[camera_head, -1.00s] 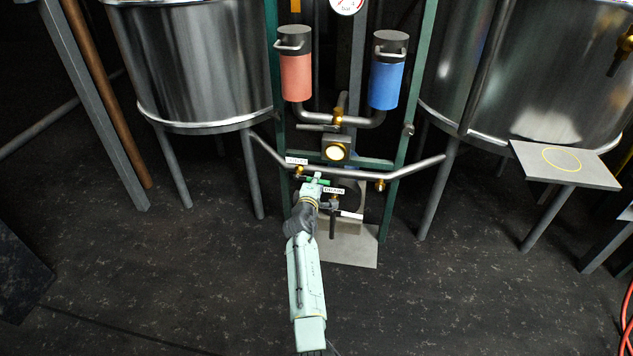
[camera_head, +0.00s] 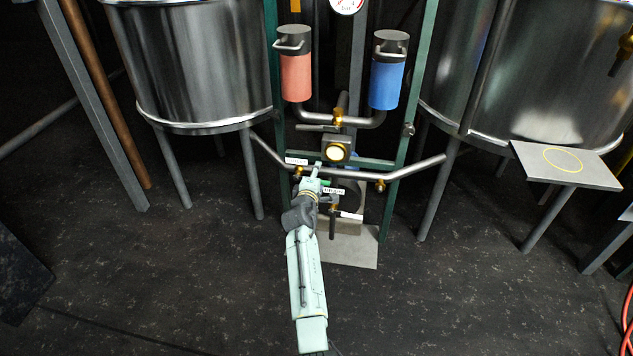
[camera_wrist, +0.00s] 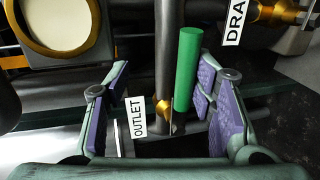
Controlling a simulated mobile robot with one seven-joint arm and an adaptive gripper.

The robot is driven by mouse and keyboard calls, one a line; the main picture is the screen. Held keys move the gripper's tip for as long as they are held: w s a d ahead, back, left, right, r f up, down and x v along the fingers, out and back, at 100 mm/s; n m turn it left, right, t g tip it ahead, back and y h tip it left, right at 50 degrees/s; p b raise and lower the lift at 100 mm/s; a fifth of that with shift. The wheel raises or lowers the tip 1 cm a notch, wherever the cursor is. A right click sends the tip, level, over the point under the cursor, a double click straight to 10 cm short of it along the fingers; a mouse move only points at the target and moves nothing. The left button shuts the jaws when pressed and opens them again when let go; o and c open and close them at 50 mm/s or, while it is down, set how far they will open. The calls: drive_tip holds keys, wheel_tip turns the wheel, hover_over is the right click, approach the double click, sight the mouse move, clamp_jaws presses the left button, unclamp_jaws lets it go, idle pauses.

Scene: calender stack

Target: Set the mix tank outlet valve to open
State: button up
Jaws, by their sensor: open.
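The outlet valve has a green lever (camera_wrist: 188,70) and a brass body (camera_wrist: 164,109), beside a label reading OUTLET (camera_wrist: 138,117). In the wrist view the lever lies beside the grey pipe (camera_wrist: 169,50), roughly parallel to it. My gripper (camera_wrist: 165,112) is open, its purple-padded fingers on either side of the valve and lever. The lever is nearer the right finger; I cannot tell whether they touch. In the head view my gripper (camera_head: 313,182) reaches the pipework and hides most of the valve; a bit of the green lever (camera_head: 327,183) shows.
The drain valve (camera_head: 334,207), with its label (camera_wrist: 234,22), is close by on the right. A round lit sight glass (camera_head: 336,152) is just above. Red (camera_head: 296,78) and blue (camera_head: 386,85) canisters hang higher. Steel tanks stand on both sides. The floor in front is clear.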

drive_tip(key=o, duration=0.6)
drive_tip(key=r, duration=0.6)
drive_tip(key=shift+w+r, duration=0.4)
drive_tip(key=o, duration=0.5)
drive_tip(key=shift+r, duration=0.6)
drive_tip(key=shift+c, duration=0.2)
drive_tip(key=shift+s+r+t, duration=0.2)
drive_tip(key=shift+r+t, duration=0.1)
drive_tip(key=shift+r, duration=0.3)
drive_tip(key=c, duration=0.4)
drive_tip(key=shift+s+f, duration=0.1)
drive_tip(key=c, duration=0.7)
drive_tip(key=shift+o, duration=0.2)
drive_tip(key=shift+f, duration=0.5)
drive_tip(key=shift+r, duration=0.1)
